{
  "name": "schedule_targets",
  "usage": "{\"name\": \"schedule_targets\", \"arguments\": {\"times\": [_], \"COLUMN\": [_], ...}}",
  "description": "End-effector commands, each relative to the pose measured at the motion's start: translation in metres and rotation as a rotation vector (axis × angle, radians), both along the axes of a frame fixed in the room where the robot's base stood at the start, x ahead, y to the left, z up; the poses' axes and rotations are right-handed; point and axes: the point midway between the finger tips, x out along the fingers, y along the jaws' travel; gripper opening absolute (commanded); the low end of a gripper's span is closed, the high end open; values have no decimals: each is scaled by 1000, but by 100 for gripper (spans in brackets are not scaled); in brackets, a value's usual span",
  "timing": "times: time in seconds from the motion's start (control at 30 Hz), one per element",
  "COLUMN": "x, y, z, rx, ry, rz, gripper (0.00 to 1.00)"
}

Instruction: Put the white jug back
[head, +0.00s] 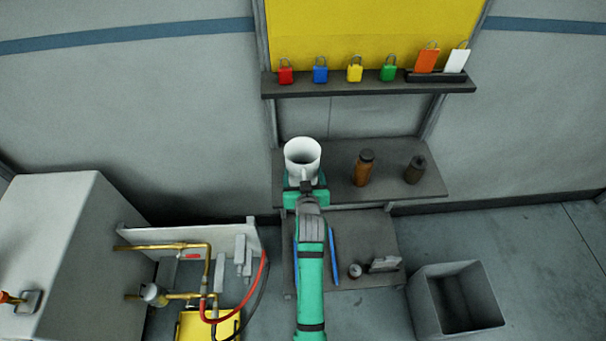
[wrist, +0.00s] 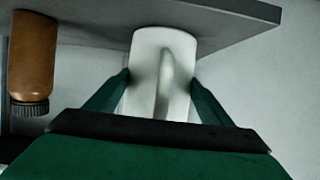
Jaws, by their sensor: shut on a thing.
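The white jug (head: 302,156) is at the left end of the grey middle shelf (head: 395,182) in the head view, upright with its open top showing. My gripper (head: 306,190) reaches it from the front. In the wrist view, which looks upside down, the two green fingers are shut on the sides of the jug (wrist: 148,62), with its handle between them. The jug's base meets the shelf (wrist: 225,18) in that picture, but I cannot tell whether it rests on it or hangs just above.
A brown bottle (head: 364,168) and a darker bottle (head: 415,170) stand to the right on the same shelf. Several coloured padlocks (head: 321,75) line the upper shelf (head: 340,88). A lower shelf (head: 360,240) holds small items. A grey bin (head: 455,300) stands at right; brass pipework (head: 180,246) is at left.

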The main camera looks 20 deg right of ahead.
Motion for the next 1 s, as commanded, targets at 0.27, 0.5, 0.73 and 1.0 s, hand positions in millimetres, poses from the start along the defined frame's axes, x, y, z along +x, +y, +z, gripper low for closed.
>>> {"name": "schedule_targets", "arguments": {"times": [0.27,0.5,0.73,1.0], "x": [1,0,0,-33], "y": [0,0,0,10], "z": [0,-1,1,14], "rx": [-1,-1,-1,1], "ry": [-4,-2,-2,-1], "rz": [0,0,0,1], "gripper": [30,93,93,93]}}
